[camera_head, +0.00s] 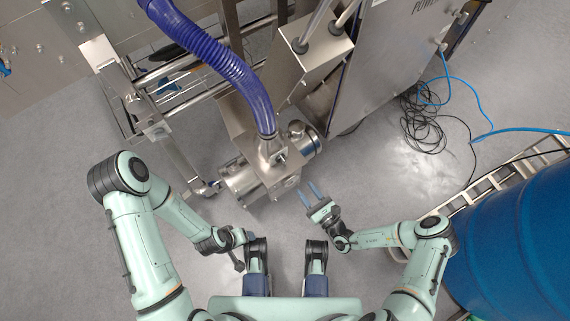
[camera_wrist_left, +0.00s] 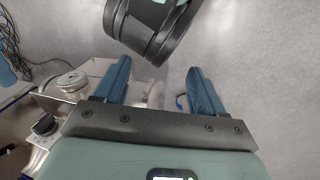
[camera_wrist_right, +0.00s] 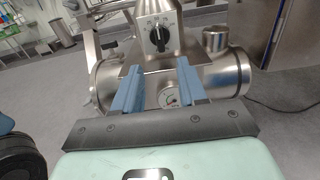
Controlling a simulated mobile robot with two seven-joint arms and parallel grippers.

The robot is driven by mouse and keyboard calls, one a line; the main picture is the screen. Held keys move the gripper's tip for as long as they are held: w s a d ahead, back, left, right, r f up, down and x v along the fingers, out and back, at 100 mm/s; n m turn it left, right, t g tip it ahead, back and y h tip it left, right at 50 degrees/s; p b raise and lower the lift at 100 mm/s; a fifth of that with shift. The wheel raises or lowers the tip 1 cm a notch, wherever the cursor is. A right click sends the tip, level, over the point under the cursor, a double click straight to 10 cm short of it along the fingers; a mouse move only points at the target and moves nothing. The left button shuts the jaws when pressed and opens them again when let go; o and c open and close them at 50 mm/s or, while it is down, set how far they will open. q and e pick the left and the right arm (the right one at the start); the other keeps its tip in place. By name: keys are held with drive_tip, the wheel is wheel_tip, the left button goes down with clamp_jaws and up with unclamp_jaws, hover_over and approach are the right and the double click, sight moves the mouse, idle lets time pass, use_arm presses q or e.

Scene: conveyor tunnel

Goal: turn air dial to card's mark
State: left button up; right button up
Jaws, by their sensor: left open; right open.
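The dial (camera_wrist_right: 157,38) is a black knob on a plate with marks around it, on the front of a steel housing (camera_wrist_right: 142,58) in the right wrist view. A dark knob (camera_wrist_left: 44,124) on steel also shows at the left of the left wrist view. My right gripper (camera_head: 309,193) is open and empty, just right of the steel unit in the head view. In its wrist view its fingers (camera_wrist_right: 160,74) point at the housing, with the dial between and above the fingertips, apart from them. My left gripper (camera_wrist_left: 159,68) is open and empty. I cannot make out a card.
A purple hose (camera_head: 225,58) runs into the steel unit (camera_head: 245,182). A blue drum (camera_head: 525,240) and a ladder (camera_head: 495,182) stand at the right. Cables (camera_head: 425,125) lie on the floor.

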sight(285, 164)
drive_tip(key=b+x, duration=0.2)
drive_tip(key=x, duration=0.9)
drive_tip(key=shift+b, duration=0.35)
drive_tip(key=shift+w+a, duration=0.35)
drive_tip(key=shift+w, duration=0.1)
use_arm(q)
drive_tip(key=w+a+f+t, duration=0.1)
drive_tip(key=w+a+f, duration=0.1)
drive_tip(key=w+f, duration=0.1)
drive_tip(key=shift+w+a+t+y, duration=0.3)
drive_tip(key=shift+w+y, duration=0.1)
drive_tip(key=shift+w, duration=0.4)
drive_tip(key=shift+f, duration=0.1)
drive_tip(key=shift+d, duration=0.1)
use_arm(e)
clamp_jaws()
